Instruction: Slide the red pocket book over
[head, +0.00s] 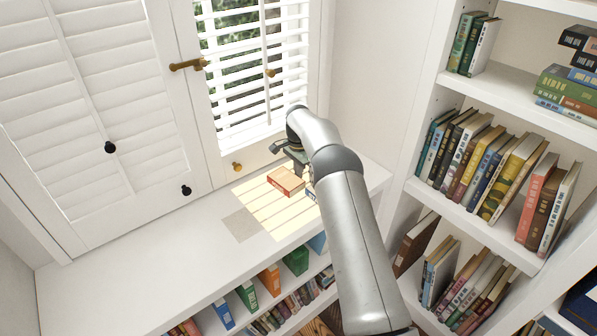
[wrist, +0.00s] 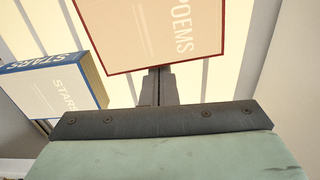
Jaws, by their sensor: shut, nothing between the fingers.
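The red pocket book (head: 284,181) lies flat on the white window counter, in the sunlit patch. In the wrist view the red book (wrist: 155,30) shows a pale cover with the word POEMS and a red border. My gripper (wrist: 158,72) is shut and empty, its fingertips at the book's near edge; I cannot tell if they touch. In the head view my gripper (head: 299,180) points down just right of the book. A blue-edged book (wrist: 52,92) marked STARS lies to the left in the wrist view; in the head view it is partly hidden by my arm.
A flat greyish-beige square (head: 241,225) lies on the counter left of the red book. The counter (head: 130,270) is clear further left. The shuttered window (head: 240,70) stands behind, a tall bookcase (head: 480,200) to the right, and shelved books below the counter.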

